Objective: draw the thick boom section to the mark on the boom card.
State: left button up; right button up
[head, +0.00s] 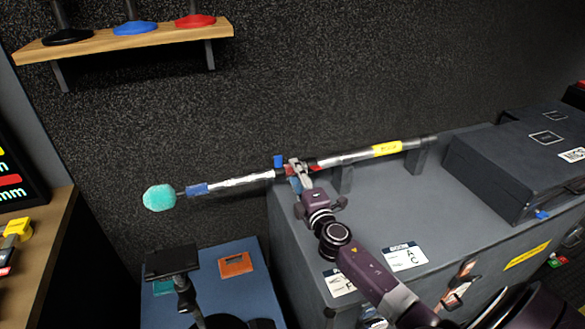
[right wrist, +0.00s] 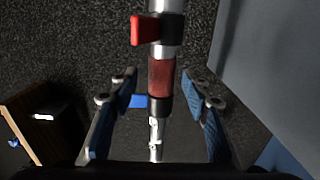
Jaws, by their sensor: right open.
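The boom pole (head: 345,157) lies slanted across the picture, with a teal fuzzy microphone (head: 159,197) at its left end. The thin silver section (head: 246,180) is on the left; the thicker part with a yellow label (head: 387,149) is on the right. Blue and red levers sit near the joint; the red lever (right wrist: 145,29) and red band (right wrist: 165,75) show in the right wrist view. My right gripper (head: 295,168) is open, its fingers (right wrist: 158,105) on either side of the pole by the black collar and blue lever (right wrist: 138,101). White cards (head: 404,256) lie on the case. My left gripper is not seen.
The pole's right part rests on supports on a grey case (head: 380,200); dark boxes (head: 525,160) stand at its right. A blue-topped surface (head: 210,290) holds an orange card (head: 236,264). A wooden shelf (head: 130,42) hangs above. A dark wall is behind the pole.

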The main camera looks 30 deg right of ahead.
aim_at(294, 173)
jog(key=x, duration=0.2)
jog(key=shift+w+d+f, duration=0.15)
jog(key=shift+w+f, duration=0.05)
jog(key=shift+w, duration=0.05)
jog(key=shift+w+d, duration=0.1)
jog(key=shift+w, duration=0.2)
jog(key=shift+r, duration=0.1)
jog(key=c, duration=0.6)
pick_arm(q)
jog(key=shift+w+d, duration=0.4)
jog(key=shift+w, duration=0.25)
pick_arm(e)
grip_shut()
